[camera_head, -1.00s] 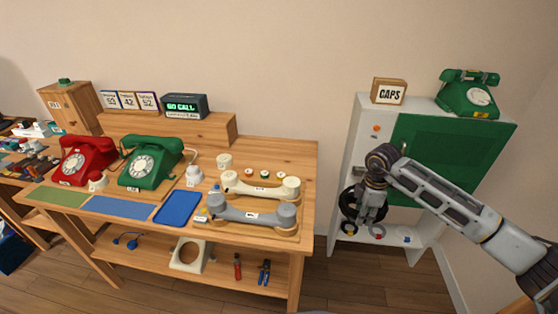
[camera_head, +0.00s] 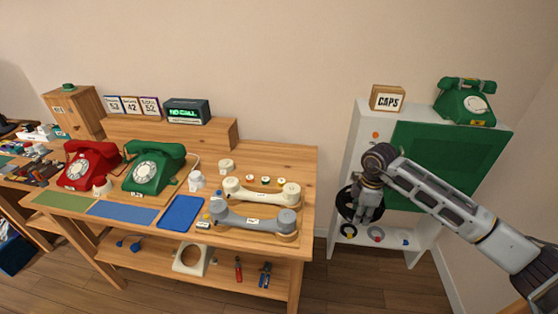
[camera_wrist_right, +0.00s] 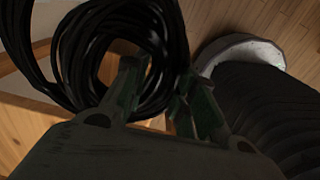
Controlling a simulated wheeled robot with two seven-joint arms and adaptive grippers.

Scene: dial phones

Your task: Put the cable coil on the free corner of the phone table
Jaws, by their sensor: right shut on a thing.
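The black cable coil (camera_head: 346,204) hangs from my right gripper (camera_head: 364,215), in front of the white cabinet and right of the phone table (camera_head: 298,160). In the right wrist view the coil (camera_wrist_right: 76,62) is a bundle of loops at the fingertips, and my right gripper (camera_wrist_right: 160,88) is shut on it. The wooden phone table carries a red dial phone (camera_head: 88,165), a green dial phone (camera_head: 152,166) and two large handsets. The table's back right corner is bare. My left gripper is not in view.
A cream handset (camera_head: 262,191) and a grey handset (camera_head: 254,221) lie near the table's right side. A blue tray (camera_head: 181,213) is at the front. The white cabinet (camera_head: 347,150) stands to the right, with a floor gap between.

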